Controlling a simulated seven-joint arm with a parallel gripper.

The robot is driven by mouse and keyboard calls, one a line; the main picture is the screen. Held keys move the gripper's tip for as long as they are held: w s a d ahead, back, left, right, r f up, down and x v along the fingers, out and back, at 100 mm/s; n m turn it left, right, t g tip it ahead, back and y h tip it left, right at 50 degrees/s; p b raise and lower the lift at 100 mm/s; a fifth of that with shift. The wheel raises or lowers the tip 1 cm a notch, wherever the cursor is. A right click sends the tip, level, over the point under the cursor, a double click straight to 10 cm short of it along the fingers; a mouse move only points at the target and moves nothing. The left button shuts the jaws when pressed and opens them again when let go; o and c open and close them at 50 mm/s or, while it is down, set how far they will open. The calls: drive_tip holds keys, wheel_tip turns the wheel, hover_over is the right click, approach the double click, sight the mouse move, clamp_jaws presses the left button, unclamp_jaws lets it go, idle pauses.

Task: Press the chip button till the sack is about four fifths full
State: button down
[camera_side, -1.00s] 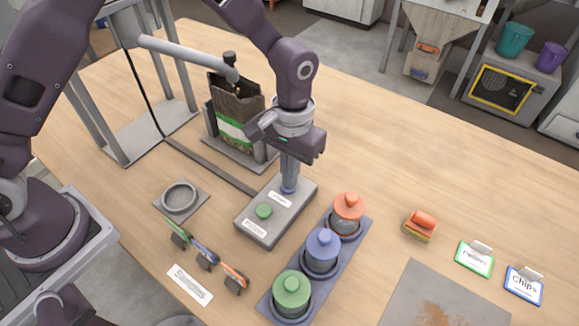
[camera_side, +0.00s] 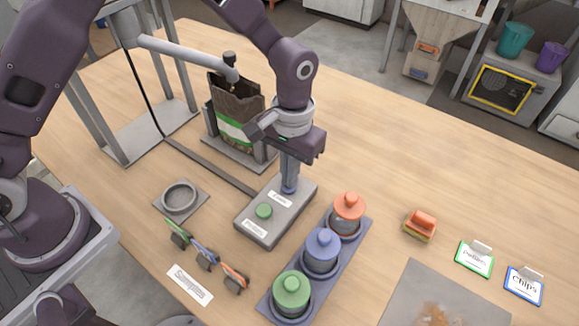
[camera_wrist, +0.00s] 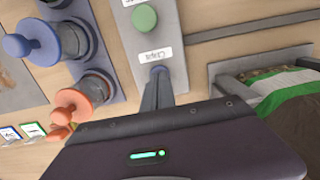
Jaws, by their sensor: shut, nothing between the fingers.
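The button box (camera_side: 258,226) lies on the table with a green button (camera_side: 263,211) and a blue button (camera_side: 289,190). In the wrist view the label beside the blue button (camera_wrist: 158,69) reads "Chips". My gripper (camera_side: 289,185) points down, shut and empty, with its fingertips on or just over the blue button; they hide most of it. How far the button is pressed, I cannot tell. The sack (camera_side: 228,108), dark brown with a green and white band, stands upright in a grey holder under the spout (camera_side: 231,70). Its fill level is not clear.
A tray (camera_side: 333,257) of red, blue and green knobbed jars stands right of the box. An orange-handled brush (camera_side: 421,225) and two label cards (camera_side: 525,286) lie on the right.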

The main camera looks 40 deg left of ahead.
drive_tip(key=shift+s+a+f, duration=0.15)
drive_tip(key=shift+s, duration=0.1)
wheel_tip(320, 180, up, 14)
drive_tip(key=w, duration=0.1)
drive_tip(key=shift+w, duration=0.2)
drive_tip(key=s+a+r+t, duration=0.3)
drive_tip(key=s+a+r, duration=0.4)
drive_tip(key=a+r, duration=0.25)
drive_tip(key=s+a+t, duration=0.1)
drive_tip(key=s+a, duration=0.2)
drive_tip(key=s, duration=0.4)
drive_tip(key=s+a+t, duration=0.2)
drive_tip(key=s+a, duration=0.1)
drive_tip(key=s, duration=0.4)
drive_tip(key=shift+s+a+r, duration=0.25)
drive_tip(key=shift+s+a, duration=0.05)
drive_tip(key=shift+s, duration=0.1)
